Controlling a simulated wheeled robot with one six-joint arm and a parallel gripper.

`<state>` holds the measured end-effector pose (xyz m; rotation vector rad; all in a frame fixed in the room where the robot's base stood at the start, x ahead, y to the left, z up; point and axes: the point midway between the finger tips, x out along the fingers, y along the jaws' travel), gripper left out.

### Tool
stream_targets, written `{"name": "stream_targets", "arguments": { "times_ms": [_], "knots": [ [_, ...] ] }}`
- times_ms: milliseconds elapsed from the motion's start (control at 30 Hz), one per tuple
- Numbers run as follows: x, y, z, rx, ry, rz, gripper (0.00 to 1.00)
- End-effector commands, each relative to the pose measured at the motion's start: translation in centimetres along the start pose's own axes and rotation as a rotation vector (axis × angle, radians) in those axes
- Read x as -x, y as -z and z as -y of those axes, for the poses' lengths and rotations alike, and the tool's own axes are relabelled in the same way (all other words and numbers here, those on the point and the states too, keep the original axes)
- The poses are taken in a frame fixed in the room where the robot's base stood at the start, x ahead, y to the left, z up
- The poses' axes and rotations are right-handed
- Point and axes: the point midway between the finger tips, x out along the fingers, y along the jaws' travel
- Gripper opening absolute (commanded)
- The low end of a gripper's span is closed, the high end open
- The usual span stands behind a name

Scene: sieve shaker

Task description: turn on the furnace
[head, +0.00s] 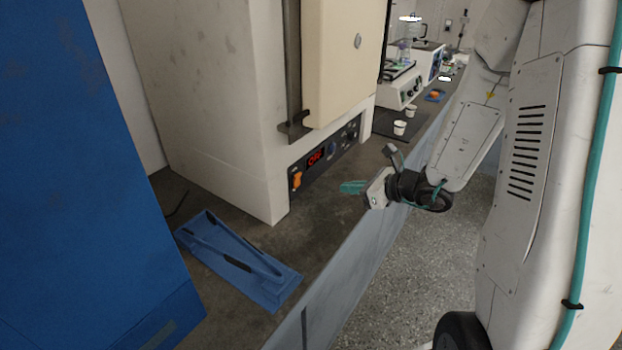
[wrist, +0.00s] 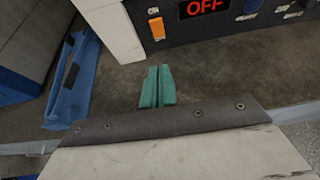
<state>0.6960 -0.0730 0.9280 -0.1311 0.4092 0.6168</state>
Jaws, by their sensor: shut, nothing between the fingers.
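The furnace (head: 210,100) is a large cream cabinet on the bench, with a dark control panel along its lower front. The panel's red display (head: 316,157) reads OFF, clearly so in the wrist view (wrist: 204,7). An orange rocker switch (head: 297,180) sits at the panel's left end; it also shows in the wrist view (wrist: 157,28), up and slightly left of my fingertips. My gripper (head: 352,187) has green fingers, shut together and empty. It is above the bench edge in front of the panel, apart from the switch.
A blue tray (head: 270,293) with dark-handled tongs (head: 222,257) lies on the bench left of my gripper. A blue cabinet (head: 80,180) stands at the far left. White cups (head: 399,128) stand farther along the bench. The bench before the panel is clear.

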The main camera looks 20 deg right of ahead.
Motion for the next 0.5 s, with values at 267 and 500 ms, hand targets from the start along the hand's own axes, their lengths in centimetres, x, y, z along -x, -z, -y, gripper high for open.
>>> {"name": "stream_targets", "arguments": {
  "times_ms": [267, 500],
  "knots": [
    [-2.7, 0.0, -0.1, 0.0, -0.005, 0.0, 0.0],
    [-7.9, 0.0, -0.2, 0.002, -0.006, -0.001, 0.0]
  ]
}}
